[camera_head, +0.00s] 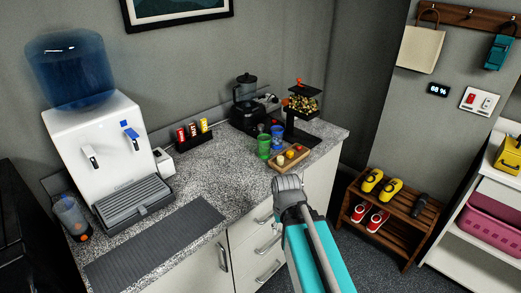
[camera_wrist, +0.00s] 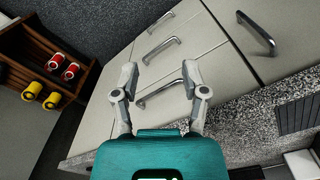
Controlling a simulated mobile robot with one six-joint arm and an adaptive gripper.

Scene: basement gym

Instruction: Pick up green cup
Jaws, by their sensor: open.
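The green cup (camera_head: 264,146) stands upright on the speckled counter (camera_head: 225,165), at the left of a wooden tray. A blue cup (camera_head: 278,134) stands close behind it to the right. My gripper (camera_wrist: 159,76) is open and empty in the wrist view, its two grey fingers apart, facing the cabinet drawer fronts (camera_wrist: 170,55). The green cup is not visible in the wrist view. In the head view my arm rises in front of the counter's front edge, below and right of the cup. I cannot make out the fingers there.
The wooden tray (camera_head: 284,165) holds small round items right of the green cup. A coffee machine (camera_head: 246,107) and a black-topped dispenser (camera_head: 302,103) stand behind. A water dispenser (camera_head: 105,150) stands left. The ribbed mat (camera_head: 155,246) is bare. A shoe rack (camera_head: 387,213) stands right.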

